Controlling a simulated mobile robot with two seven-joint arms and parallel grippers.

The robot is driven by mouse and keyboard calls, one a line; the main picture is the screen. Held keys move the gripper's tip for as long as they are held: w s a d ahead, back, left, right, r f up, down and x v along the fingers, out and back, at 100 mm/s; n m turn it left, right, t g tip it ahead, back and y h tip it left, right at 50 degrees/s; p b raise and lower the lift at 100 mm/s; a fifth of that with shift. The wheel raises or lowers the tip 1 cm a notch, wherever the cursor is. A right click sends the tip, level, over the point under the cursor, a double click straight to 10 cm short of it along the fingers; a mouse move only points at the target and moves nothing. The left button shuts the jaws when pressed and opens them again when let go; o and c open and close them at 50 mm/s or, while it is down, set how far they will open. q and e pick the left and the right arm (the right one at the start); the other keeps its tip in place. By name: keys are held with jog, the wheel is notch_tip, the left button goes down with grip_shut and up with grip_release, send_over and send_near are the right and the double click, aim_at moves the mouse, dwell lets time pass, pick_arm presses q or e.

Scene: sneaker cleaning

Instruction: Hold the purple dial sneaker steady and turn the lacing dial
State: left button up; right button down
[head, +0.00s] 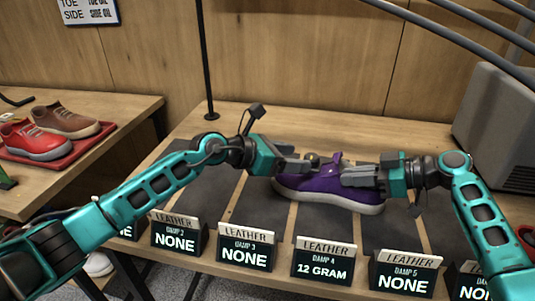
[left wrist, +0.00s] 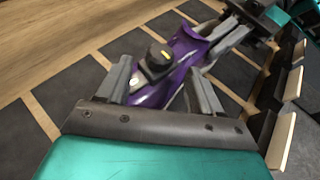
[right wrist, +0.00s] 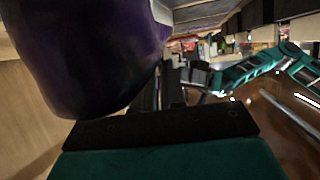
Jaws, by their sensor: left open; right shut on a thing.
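The purple sneaker (head: 325,187) with a pale sole lies on a dark mat strip on the workbench. Its lacing dial (left wrist: 159,56), a dark round knob with a yellow mark, sits on top of the shoe; it also shows in the head view (head: 312,158). My left gripper (left wrist: 160,82) is open, with its fingers on either side of the dial area; contact cannot be told. My right gripper (head: 350,175) is shut on the sneaker at its right part. In the right wrist view the purple upper (right wrist: 85,60) fills the upper left and hides much of the fingers.
Several label stands, such as the DAMP 4 one (head: 323,262), line the bench's front edge. A grey box (head: 497,125) stands at the back right. A red tray (head: 60,152) with other shoes is on the left table. Mat strips behind the sneaker are clear.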

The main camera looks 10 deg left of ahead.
pick_arm(q)
jog(key=v, duration=0.8)
pick_arm(e)
jog(key=shift+f, duration=0.15)
jog(key=c, duration=1.1)
grip_release()
jog(key=shift+d, duration=0.1)
jog(key=v, duration=1.2)
